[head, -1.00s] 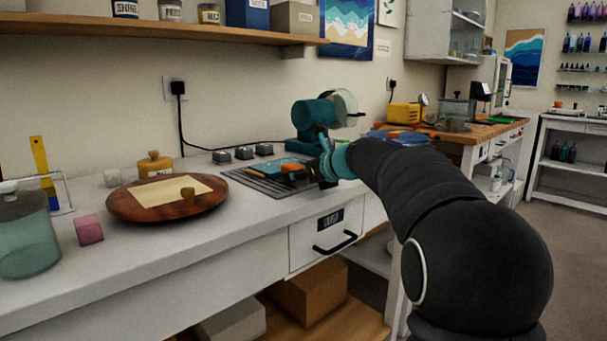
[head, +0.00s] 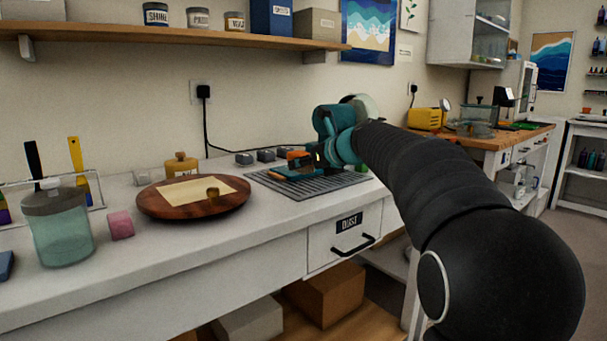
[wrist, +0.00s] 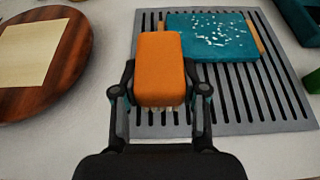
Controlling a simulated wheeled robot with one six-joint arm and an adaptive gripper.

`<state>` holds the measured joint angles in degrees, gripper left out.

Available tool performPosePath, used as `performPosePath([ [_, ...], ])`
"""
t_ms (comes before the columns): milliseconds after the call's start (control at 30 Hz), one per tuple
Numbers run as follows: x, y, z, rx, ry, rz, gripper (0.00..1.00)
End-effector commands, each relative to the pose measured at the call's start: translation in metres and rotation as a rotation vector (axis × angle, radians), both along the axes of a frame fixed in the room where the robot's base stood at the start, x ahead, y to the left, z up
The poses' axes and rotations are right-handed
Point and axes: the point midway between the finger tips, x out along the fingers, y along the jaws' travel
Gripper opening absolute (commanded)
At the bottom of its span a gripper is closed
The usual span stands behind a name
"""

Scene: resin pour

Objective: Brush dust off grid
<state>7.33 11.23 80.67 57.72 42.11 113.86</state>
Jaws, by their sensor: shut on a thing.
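The grey slotted grid (head: 345,181) lies flat on the white bench; it also shows in the wrist view (wrist: 285,127). A teal slab (wrist: 205,45) with wood-coloured edges lies on the grid, with white specks scattered over its top. In the wrist view, my gripper (wrist: 160,93) is shut on an orange block (wrist: 160,62), with one finger on each side of it. The block is over the left part of the grid and overlaps the slab's left end. I cannot tell whether it touches either. My gripper also shows in the head view (head: 312,160), where my arm partly hides the grid.
A round wooden board (head: 150,203) with a pale sheet (head: 190,190) stands left of the grid. A glass jar (head: 65,235) and pink block (head: 121,225) are further left. Small grey blocks (head: 266,156) line the back. Bare bench lies along the front.

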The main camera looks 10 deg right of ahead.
Motion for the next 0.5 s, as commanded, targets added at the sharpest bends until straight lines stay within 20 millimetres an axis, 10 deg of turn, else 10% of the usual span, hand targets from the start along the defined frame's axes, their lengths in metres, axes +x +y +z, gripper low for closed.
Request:
performPosePath([
  [500,0.000,0.000,0.031,0.000,0.000,0.000,0.08],
])
